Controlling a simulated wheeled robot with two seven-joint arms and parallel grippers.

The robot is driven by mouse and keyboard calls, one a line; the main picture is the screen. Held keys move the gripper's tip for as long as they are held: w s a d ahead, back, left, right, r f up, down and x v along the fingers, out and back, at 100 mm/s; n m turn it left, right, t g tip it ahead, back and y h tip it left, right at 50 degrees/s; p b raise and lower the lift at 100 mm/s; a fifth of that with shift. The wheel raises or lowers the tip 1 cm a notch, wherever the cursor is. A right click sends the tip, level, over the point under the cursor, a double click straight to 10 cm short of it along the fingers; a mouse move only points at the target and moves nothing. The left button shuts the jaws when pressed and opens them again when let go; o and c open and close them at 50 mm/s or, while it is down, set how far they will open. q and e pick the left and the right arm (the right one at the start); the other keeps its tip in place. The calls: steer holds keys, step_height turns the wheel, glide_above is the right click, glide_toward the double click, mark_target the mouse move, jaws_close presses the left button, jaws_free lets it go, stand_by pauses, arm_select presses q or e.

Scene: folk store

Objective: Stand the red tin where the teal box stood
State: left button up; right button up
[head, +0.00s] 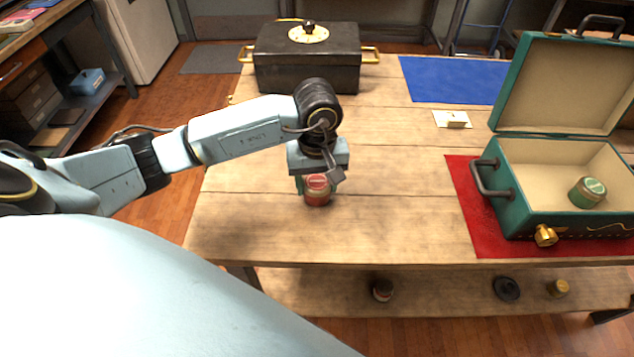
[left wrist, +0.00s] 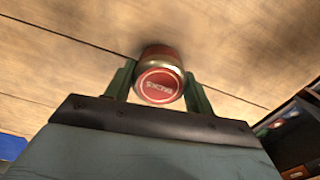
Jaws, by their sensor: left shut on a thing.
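The red tin (head: 317,198) is a small round jar with a red lid, at the middle of the wooden table's near part. My left gripper (head: 319,182) is shut on it from above, and in the left wrist view its two green fingers flank the tin (left wrist: 160,84). The tin looks upright; I cannot tell whether its base touches the table. The teal box (head: 520,187) stands open on a red mat (head: 463,200) at the right, its lid tilted back. A green-lidded tin (head: 587,193) lies inside it. My right gripper is out of view.
A black chest (head: 308,62) with gold handles stands at the table's back left. A bare blue mat (head: 450,80) lies at the back right, with a small card and block (head: 456,120) in front. The table between tin and red mat is clear. Small items sit on the lower shelf (head: 440,290).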

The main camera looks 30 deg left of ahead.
mark_target(317, 181)
arm_select(q)
steer(key=shift+f, duration=0.3)
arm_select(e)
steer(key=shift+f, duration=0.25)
arm_select(q)
steer(key=o, duration=1)
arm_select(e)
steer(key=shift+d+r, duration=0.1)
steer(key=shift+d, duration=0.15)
arm_select(q)
steer(key=shift+r, duration=0.15)
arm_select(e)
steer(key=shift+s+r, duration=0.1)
arm_select(q)
steer(key=shift+w+r, duration=0.1)
steer(key=shift+r, duration=0.25)
step_height(317, 181, up, 11)
steer(key=p, duration=0.1)
steer(key=shift+r, duration=0.2)
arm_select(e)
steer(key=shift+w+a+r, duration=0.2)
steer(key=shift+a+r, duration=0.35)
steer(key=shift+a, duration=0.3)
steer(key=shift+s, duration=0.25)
